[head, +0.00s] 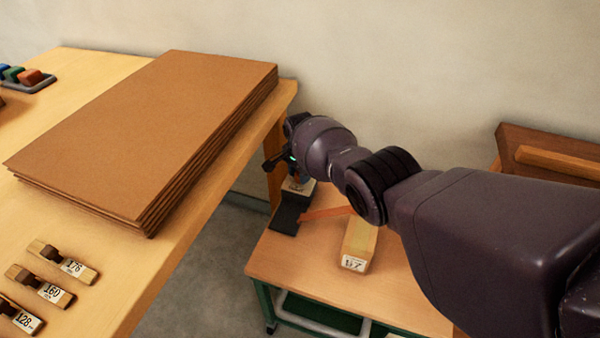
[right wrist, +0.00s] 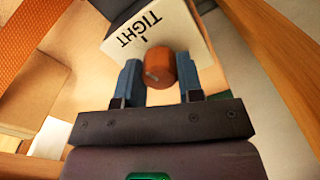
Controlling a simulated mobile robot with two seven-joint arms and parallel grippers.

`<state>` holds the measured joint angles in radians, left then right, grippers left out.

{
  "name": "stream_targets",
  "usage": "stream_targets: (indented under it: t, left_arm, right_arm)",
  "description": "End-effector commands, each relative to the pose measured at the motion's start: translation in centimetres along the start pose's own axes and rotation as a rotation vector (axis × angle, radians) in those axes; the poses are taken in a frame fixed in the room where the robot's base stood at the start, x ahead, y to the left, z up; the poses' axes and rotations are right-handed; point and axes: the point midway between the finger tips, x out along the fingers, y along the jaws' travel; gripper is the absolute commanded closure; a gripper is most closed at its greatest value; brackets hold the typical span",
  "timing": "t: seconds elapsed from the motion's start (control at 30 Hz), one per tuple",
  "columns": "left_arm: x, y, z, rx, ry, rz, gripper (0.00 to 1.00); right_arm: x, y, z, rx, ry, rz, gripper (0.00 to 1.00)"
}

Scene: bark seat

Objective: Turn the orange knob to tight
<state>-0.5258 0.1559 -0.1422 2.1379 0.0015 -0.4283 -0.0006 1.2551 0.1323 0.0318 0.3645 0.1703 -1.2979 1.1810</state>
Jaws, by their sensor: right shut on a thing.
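The orange knob (right wrist: 160,68) stands out from a white plate (right wrist: 180,32) in the right wrist view. The plate bears the word TIGHT, upside down there, with a short dark tick beside it. A pale line shows on the knob's face, toward its left side. My right gripper (right wrist: 159,80) has its blue fingers on either side of the knob, shut on it. In the head view the right gripper (head: 285,160) is small and dark, just above the dark fixture (head: 289,214) on the low table, and mostly hides the knob. My left gripper is out of view.
The low wooden table (head: 290,265) also holds an orange strip (head: 325,213) and a labelled wooden block (head: 359,245). A higher bench at left carries stacked brown boards (head: 150,130) and several numbered wooden pieces (head: 68,262). A wall stands close behind.

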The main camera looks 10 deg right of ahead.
Motion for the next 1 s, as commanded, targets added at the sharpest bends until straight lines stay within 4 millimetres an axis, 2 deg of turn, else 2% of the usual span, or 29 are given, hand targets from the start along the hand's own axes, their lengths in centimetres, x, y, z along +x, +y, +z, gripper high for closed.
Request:
stream_targets:
  t: [0.4, 0.93, 0.97, 1.0]
  left_arm:
    - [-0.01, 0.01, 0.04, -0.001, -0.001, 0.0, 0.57]
    - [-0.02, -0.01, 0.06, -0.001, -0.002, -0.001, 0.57]
    - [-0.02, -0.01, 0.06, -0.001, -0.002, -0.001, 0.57]
    - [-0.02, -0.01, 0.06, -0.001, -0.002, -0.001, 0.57]
  right_arm:
    - [0.13, 0.07, 0.01, 0.18, -0.001, 0.002, 0.89]
    - [0.12, 0.1, -0.05, 0.202, 0.0, 0.002, 0.89]
    - [0.12, 0.1, -0.05, 0.202, 0.0, 0.002, 0.63]
    - [0.12, 0.1, -0.05, 0.202, 0.0, 0.002, 0.56]
